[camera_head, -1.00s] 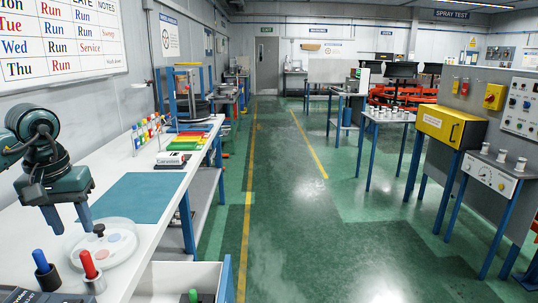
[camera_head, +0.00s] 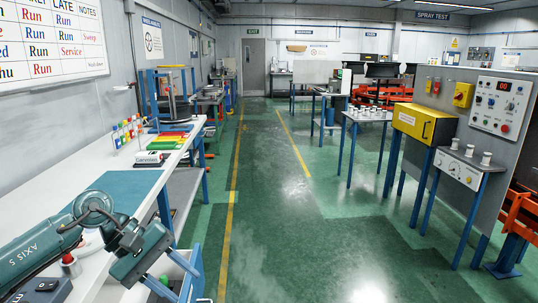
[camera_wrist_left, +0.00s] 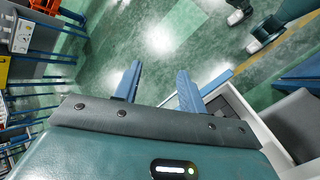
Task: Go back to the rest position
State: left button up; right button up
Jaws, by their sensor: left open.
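My left gripper (camera_head: 176,277) is at the bottom left of the head view, past the white workbench's (camera_head: 180,160) aisle-side edge. Its two blue fingers are apart, with nothing between them. In the left wrist view the open fingers (camera_wrist_left: 158,84) point out over the green floor, one of them in front of a white open box (camera_wrist_left: 252,128). My right gripper is in neither view.
The bench holds a teal mat (camera_head: 128,186), coloured bars (camera_head: 172,141) and small bottles (camera_head: 127,131). A red-topped holder (camera_head: 69,262) stands near my left arm. The green aisle floor (camera_head: 290,220) is clear. A yellow box (camera_head: 424,124) stands at right.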

pick_arm(q)
jog(key=s+d+n+t+h, duration=0.4)
jog(key=d+n+h, duration=0.7)
jog(key=d+n, duration=0.45)
jog(key=s+a+f+n+t+y, duration=0.1)
jog(key=a+f+n+t+y, duration=0.25)
jog(key=n, duration=0.85)
jog(key=a+f+n+t+y+p, duration=0.15)
jog(key=f+n+t+y, duration=0.3)
jog(key=n, duration=0.75)
jog(key=s+a+f+n+t+y, duration=0.1)
jog(key=a+f+n+t+y, duration=0.3)
jog(key=n, duration=0.7)
jog(key=s+a+f+n+g+y, duration=0.2)
jog(key=s+f+n+g, duration=0.3)
jog(key=s+f+n, duration=0.5)
notch_tip(320, 180, down, 2)
jog(key=shift+s+f+n+g+y, duration=0.1)
jog(key=shift+s+n+g+y, duration=0.25)
jog(key=shift+n+y, duration=0.45)
jog(key=shift+c, duration=0.5)
jog(key=shift+s+a, duration=0.1)
